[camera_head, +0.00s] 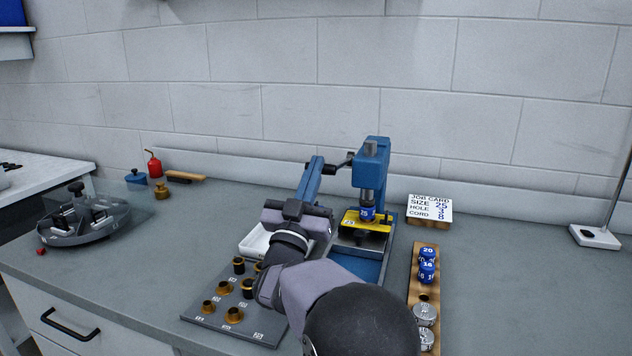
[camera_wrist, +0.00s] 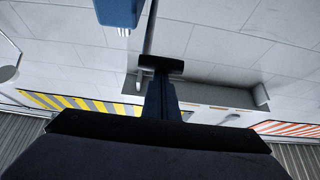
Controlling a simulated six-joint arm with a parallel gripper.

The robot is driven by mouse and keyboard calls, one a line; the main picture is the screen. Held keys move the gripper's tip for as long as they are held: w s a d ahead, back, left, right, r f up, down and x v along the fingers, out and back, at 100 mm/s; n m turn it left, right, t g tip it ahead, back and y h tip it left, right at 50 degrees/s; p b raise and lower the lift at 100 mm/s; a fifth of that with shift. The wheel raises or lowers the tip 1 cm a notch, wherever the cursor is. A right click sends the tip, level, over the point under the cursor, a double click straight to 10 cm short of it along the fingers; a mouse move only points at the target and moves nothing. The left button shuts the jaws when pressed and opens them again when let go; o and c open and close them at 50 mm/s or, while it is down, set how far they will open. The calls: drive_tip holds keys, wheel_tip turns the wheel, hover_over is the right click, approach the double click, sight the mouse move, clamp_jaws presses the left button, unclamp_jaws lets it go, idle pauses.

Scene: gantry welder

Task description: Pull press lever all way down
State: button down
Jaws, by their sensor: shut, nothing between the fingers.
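The blue press (camera_head: 375,165) stands near the wall, just right of the middle in the head view. A blue die marked 25 (camera_head: 367,213) sits under its ram, above a yellow plate (camera_head: 350,222). The dark press lever (camera_head: 340,164) sticks out left from the press head, raised. My gripper (camera_head: 317,161) is shut and empty, with its blue fingers pointing up beside the lever's end. In the wrist view, my fingertips (camera_wrist: 161,66) are together, close to a thin grey rod (camera_wrist: 150,28). I cannot tell whether they touch the lever.
A grey rack (camera_head: 218,318) with several brass bushings lies below my arm. A wooden strip (camera_head: 414,290) with blue and silver dies is at the right. A job card (camera_head: 430,206) stands behind it. A round grey tray (camera_head: 95,228) is far left.

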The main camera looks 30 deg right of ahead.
wheel_tip(320, 180, down, 4)
drive_tip(key=b, duration=0.4)
drive_tip(key=shift+s+a+f, duration=0.1)
idle(0.4)
drive_tip(key=s+a+f, duration=0.1)
drive_tip(key=s+a, duration=0.9)
drive_tip(key=shift+s+a+b, duration=0.25)
drive_tip(key=shift+b, duration=0.05)
idle(0.4)
